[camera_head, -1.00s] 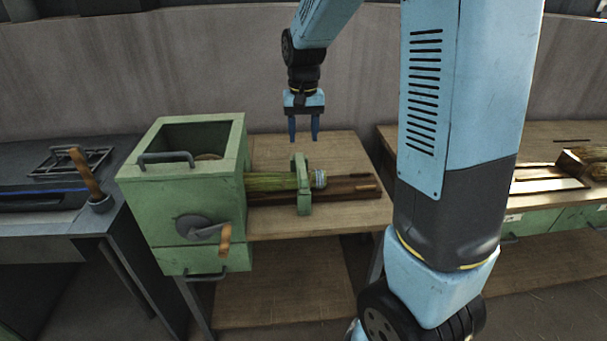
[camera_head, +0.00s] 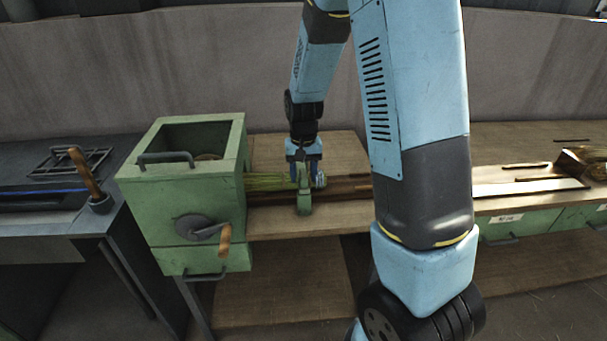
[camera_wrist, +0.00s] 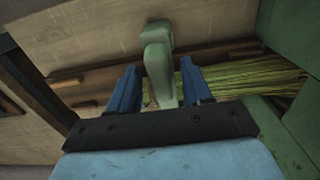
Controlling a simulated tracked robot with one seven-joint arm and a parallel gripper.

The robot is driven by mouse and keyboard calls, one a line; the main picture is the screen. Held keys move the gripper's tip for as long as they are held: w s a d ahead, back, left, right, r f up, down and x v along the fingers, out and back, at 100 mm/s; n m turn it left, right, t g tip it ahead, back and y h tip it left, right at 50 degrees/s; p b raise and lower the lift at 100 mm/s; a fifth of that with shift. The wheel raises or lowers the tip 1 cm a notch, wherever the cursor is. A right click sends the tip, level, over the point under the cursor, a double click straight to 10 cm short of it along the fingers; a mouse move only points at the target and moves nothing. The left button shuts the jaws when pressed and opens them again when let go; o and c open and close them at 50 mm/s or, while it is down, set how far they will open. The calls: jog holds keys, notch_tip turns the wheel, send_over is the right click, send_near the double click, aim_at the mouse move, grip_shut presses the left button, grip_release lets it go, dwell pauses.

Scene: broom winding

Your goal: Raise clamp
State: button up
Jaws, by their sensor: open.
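The clamp (camera_head: 305,201) is a green upright piece on the bench to the right of the green machine box. In the wrist view the clamp (camera_wrist: 158,62) stands between the two blue fingers of my gripper (camera_wrist: 156,90). The fingers are apart, with a visible gap on each side of the clamp. In the head view my gripper (camera_head: 304,172) is low over the clamp and hides its upper part. The broom's straw bundle (camera_head: 268,182) runs from the box to the clamp; the straw (camera_wrist: 245,75) also shows right of the fingers in the wrist view.
The green machine box (camera_head: 185,190) has a crank with a wooden handle (camera_head: 225,240) on its front. Dark wooden rails (camera_head: 345,188) lie along the bench. A second bench (camera_head: 520,205) with green drawers stands at the right. A dark table (camera_head: 40,222) stands at the left.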

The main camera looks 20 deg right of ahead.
jog(key=shift+f, duration=0.1)
jog(key=shift+c, duration=0.3)
grip_shut()
dwell(0.4)
